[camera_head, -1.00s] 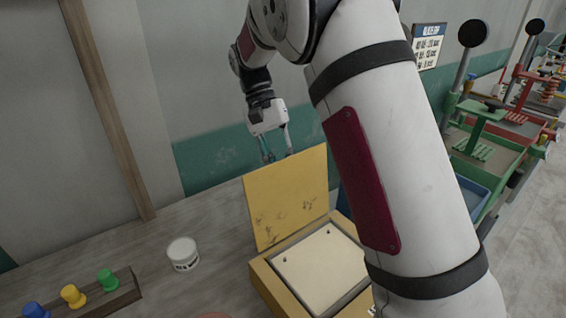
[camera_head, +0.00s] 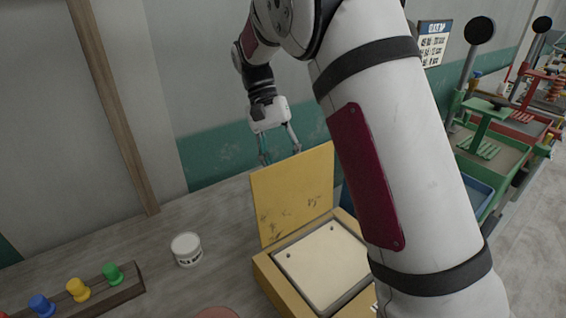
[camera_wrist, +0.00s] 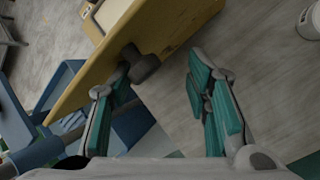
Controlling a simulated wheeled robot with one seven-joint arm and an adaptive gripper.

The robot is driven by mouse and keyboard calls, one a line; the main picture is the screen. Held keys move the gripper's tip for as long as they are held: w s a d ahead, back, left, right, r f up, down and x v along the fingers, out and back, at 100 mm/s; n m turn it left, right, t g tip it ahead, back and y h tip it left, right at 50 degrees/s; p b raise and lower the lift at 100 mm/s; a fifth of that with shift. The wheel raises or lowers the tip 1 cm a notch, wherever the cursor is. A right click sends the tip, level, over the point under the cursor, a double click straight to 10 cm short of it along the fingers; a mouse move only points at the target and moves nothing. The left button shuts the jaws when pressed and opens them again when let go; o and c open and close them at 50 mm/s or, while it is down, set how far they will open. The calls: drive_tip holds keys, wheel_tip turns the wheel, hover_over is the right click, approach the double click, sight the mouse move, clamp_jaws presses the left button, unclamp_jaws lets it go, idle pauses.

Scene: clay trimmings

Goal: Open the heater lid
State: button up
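The yellow heater lid (camera_head: 292,195) stands raised, close to upright, at the back of the yellow heater box (camera_head: 274,283). The pale inner plate (camera_head: 322,265) of the box is exposed. My gripper (camera_head: 280,156) is above and behind the lid's top edge, with its fingers apart. In the wrist view the lid (camera_wrist: 165,28) crosses the upper left, and a dark knob (camera_wrist: 140,64) on it lies beside my left finger. The teal-padded fingers of my gripper (camera_wrist: 160,85) are spread with nothing clamped between them. Whether the left finger touches the knob or lid is unclear.
A white jar (camera_head: 187,250) stands left of the heater on the grey bench. A wooden rack (camera_head: 125,291) with coloured pegs is at the front left. Green and red equipment with a blue tray (camera_head: 474,190) is at the right. The bench between jar and wall is clear.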

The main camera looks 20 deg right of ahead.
drive_tip(key=v, duration=1.2)
drive_tip(key=shift+s, duration=0.15)
idle(0.3)
